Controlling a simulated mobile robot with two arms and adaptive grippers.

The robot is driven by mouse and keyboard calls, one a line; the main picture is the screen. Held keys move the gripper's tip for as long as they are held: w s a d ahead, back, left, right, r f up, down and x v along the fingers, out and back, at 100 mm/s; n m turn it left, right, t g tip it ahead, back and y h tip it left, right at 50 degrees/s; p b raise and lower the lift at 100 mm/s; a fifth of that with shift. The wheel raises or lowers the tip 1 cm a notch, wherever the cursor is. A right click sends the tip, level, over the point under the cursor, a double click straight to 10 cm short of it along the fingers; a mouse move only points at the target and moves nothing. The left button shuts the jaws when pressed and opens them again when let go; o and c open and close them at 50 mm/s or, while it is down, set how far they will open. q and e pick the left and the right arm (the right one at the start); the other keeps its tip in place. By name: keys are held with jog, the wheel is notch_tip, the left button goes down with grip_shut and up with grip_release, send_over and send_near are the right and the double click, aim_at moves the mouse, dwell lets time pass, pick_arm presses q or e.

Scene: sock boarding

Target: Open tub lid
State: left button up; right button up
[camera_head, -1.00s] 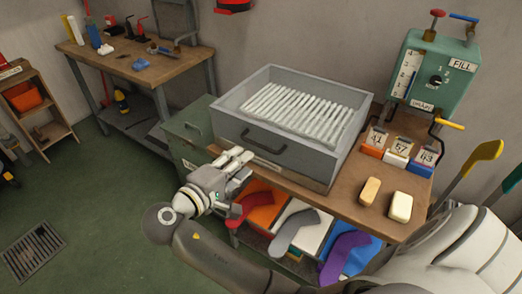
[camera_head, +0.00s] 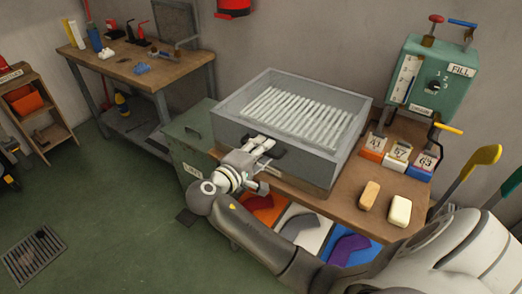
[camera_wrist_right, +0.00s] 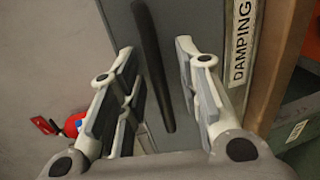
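The grey tub (camera_head: 230,128) stands on the wooden bench, with a row of white ribs visible through its top. Whether a clear lid covers it I cannot tell. Its dark handle is on the front face; my right gripper (camera_head: 265,147) is in front of it and hides most of it. In the right wrist view the handle bar (camera_wrist_right: 153,70) lies between the two fingers of my right gripper (camera_wrist_right: 156,60), with gaps on both sides. The gripper is open. My left gripper is not in view.
A bench (camera_head: 345,200) carries two soap-like bars, several numbered blocks and a green fill unit (camera_head: 435,75). A green cabinet (camera_head: 185,145) stands left of the tub. Bins with socks sit below, partly hidden by my arm. A second workbench (camera_head: 180,70) is behind left.

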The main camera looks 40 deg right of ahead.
grip_shut()
